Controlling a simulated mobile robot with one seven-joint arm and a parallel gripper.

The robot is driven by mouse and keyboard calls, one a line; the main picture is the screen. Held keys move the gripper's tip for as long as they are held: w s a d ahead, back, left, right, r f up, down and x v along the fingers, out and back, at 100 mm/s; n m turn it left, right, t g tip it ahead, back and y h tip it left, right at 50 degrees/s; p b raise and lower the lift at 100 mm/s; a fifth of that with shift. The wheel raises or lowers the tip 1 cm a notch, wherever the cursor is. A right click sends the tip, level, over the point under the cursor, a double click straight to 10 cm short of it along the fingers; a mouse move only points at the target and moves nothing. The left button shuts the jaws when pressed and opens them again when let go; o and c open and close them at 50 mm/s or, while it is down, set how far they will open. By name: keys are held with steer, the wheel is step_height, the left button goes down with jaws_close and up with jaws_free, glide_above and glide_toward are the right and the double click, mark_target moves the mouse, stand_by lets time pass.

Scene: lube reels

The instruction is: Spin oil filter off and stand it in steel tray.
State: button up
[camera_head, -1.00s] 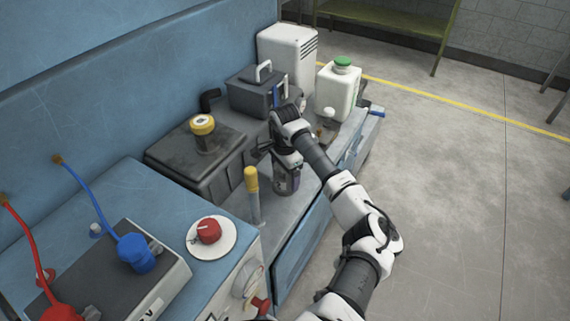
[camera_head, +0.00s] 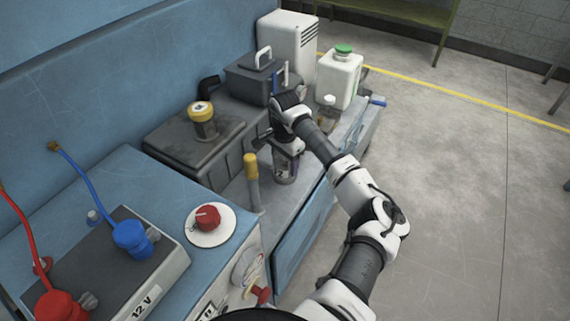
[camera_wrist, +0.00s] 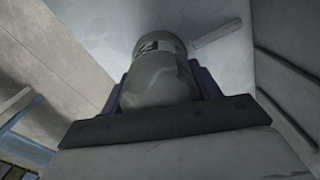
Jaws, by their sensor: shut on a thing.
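My gripper (camera_wrist: 163,88) points down over the grey work surface in front of the dark engine-like block. It is shut on a grey cylinder, seemingly the oil filter (camera_wrist: 160,75), with a dark finger on each side. The cylinder also shows below my wrist in the head view (camera_head: 286,172), roughly upright, with a printed band. In the wrist view its far end is over a pale grey surface (camera_wrist: 205,22); I cannot tell whether it touches. I cannot tell whether this surface is the steel tray. My arm hides part of the area behind the cylinder.
A yellow-topped post (camera_head: 251,170) stands just left of the held cylinder. The dark block (camera_head: 185,150) bears a yellow cap (camera_head: 201,110). A black box with a handle (camera_head: 255,85) and a white jug with a green cap (camera_head: 340,78) stand behind. The floor at right is open.

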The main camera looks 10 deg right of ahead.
steer(key=shift+d+f+n+b, duration=0.1)
steer(key=shift+f+n+b, duration=0.1)
steer(key=shift+n+b, duration=0.7)
steer(key=shift+r+n, duration=0.15)
steer(key=shift+n, duration=0.55)
steer(key=shift+f+n+b, duration=0.2)
steer(key=shift+n+b, duration=0.4)
steer(key=shift+n, duration=0.1)
steer(key=shift+n+b, duration=0.8)
steer(key=shift+n, duration=0.3)
steer(key=shift+r+n, duration=0.15)
steer(key=shift+n, duration=0.65)
steer(key=shift+b, duration=0.3)
